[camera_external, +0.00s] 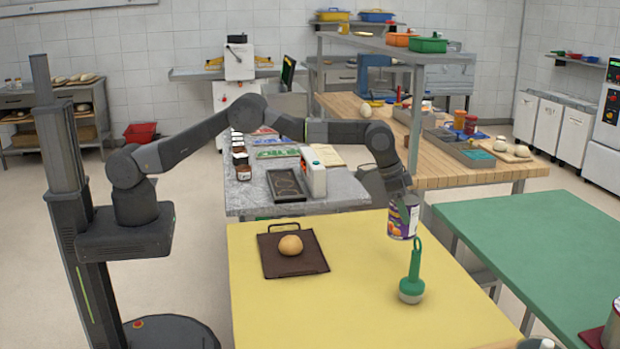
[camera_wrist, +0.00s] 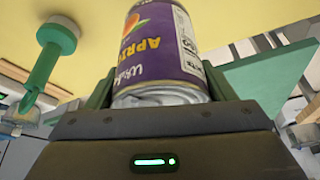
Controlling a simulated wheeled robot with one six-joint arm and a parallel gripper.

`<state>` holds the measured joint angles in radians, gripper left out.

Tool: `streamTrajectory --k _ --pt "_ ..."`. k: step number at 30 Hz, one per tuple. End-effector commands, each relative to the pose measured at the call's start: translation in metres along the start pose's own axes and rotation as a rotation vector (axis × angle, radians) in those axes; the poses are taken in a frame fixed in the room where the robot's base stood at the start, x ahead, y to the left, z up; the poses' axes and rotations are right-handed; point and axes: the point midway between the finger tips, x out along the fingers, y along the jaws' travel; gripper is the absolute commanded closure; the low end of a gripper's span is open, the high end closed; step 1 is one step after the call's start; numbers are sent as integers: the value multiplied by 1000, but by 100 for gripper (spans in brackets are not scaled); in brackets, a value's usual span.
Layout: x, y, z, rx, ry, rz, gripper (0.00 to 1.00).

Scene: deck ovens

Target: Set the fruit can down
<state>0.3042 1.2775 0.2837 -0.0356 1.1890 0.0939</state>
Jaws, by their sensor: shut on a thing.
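The fruit can (camera_external: 403,218) has a purple label with an orange fruit picture. My gripper (camera_external: 402,193) is shut on it, and the can hangs below the gripper over the back right part of the yellow table (camera_external: 345,315). In the wrist view the can (camera_wrist: 160,50) sits between the two green fingers, its silver end towards the palm and its lettering upside down. The can looks raised off the table, but the height of the gap is hard to tell.
A green-handled tool (camera_external: 412,277) stands on the yellow table close to the can, also in the wrist view (camera_wrist: 50,55). A dark board (camera_external: 282,262) with a round bun (camera_external: 290,245) lies at the back left. The table's front middle is clear. A green table (camera_external: 545,240) stands right.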

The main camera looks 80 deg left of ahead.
Motion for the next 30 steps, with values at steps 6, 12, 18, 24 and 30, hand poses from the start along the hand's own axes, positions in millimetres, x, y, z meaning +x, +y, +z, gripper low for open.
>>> streamTrajectory --k 6,12,18,24,30 --pt "23 1 9 0 3 0 68" --pt "46 1 20 1 -1 1 68" --pt "69 1 28 1 2 1 68" --pt "71 1 29 1 4 0 68" --pt "75 1 30 1 4 0 68"
